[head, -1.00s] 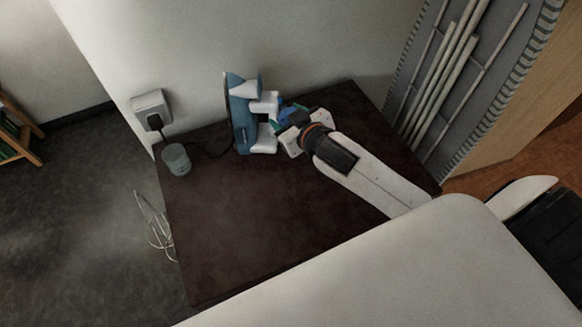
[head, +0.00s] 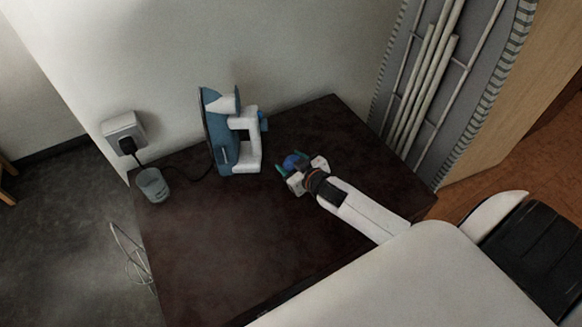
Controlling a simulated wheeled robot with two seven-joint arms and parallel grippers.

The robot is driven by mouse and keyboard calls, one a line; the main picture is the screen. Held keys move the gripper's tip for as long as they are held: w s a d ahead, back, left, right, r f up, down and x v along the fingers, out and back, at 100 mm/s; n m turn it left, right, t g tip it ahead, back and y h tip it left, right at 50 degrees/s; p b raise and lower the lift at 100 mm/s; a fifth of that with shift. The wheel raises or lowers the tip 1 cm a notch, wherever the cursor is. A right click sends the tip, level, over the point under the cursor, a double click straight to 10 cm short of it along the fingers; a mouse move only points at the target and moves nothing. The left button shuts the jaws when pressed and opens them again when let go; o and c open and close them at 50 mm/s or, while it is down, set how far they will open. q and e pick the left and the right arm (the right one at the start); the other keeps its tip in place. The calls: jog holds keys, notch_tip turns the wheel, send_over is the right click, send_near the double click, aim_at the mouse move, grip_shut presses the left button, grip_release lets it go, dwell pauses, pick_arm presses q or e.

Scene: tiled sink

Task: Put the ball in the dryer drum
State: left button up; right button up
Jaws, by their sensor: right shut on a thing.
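The fingers and gripper body hide part of the ball. I cannot tell whether the ball is clear of the tabletop. The dryer drum is not in view. My left gripper is not in view.
A blue and white iron (head: 223,135) stands upright on the dark table (head: 225,240) near the wall. A grey cup (head: 153,185) is at the left edge, below a plugged socket (head: 123,133). A folded ironing board (head: 440,90) leans at the right. The table's front is bare.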

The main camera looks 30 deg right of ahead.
jog(key=shift+f, duration=0.75)
jog(key=shift+f, duration=0.2)
jog(key=o, duration=1)
jog(key=shift+r, duration=0.15)
